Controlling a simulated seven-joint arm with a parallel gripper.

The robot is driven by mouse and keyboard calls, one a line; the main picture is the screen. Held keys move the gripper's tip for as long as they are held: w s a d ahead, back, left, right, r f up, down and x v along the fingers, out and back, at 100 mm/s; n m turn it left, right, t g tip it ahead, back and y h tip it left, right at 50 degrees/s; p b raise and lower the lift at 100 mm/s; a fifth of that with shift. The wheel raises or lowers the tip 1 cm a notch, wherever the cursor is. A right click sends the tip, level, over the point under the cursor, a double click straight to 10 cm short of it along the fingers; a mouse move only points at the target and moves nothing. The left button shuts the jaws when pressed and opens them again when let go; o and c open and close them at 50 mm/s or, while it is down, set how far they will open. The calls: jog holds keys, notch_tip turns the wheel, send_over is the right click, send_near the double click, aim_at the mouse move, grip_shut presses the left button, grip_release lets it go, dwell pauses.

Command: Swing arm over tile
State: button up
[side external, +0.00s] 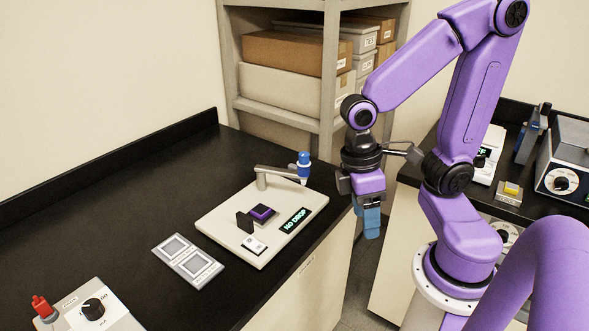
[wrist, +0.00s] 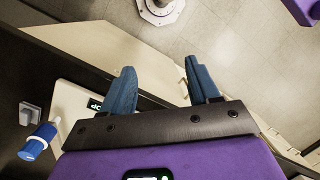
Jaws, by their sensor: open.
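The stylus profiler has a pale base plate (side external: 215,218) on the black bench. Its grey swing arm (side external: 278,172) runs from a post at the back and carries a blue stylus head (side external: 304,160) at its right end. A purple tile (side external: 262,212) sits on a dark stage in the middle of the plate; the arm is not above it. A lit display (side external: 295,219) reads "NO DROP". My gripper (side external: 370,226) is right of the plate, beyond the bench edge, pointing down. In the wrist view its blue fingers (wrist: 162,92) are apart and empty; the blue head (wrist: 38,141) shows at left.
A two-window grey tray (side external: 187,262) lies left of the plate. A box with a black knob (side external: 93,308) and a red-topped item (side external: 42,306) stand front left. Shelving with boxes (side external: 290,54) is behind. A second bench with instruments is at right.

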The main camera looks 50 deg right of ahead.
jog(key=w+d+f+m+g+y, duration=0.25)
jog(key=w+m+g, duration=0.25)
jog(key=m, duration=0.4)
jog(key=m+t+y, duration=1.4)
jog(key=m+t, duration=0.1)
jog(key=m, duration=0.7)
send_near(281, 171)
jog(key=s+d+r, duration=0.2)
jog(key=s+d, duration=0.5)
jog(key=s, duration=0.1)
jog(key=x, duration=1.7)
jog(key=shift+w+f, duration=0.1)
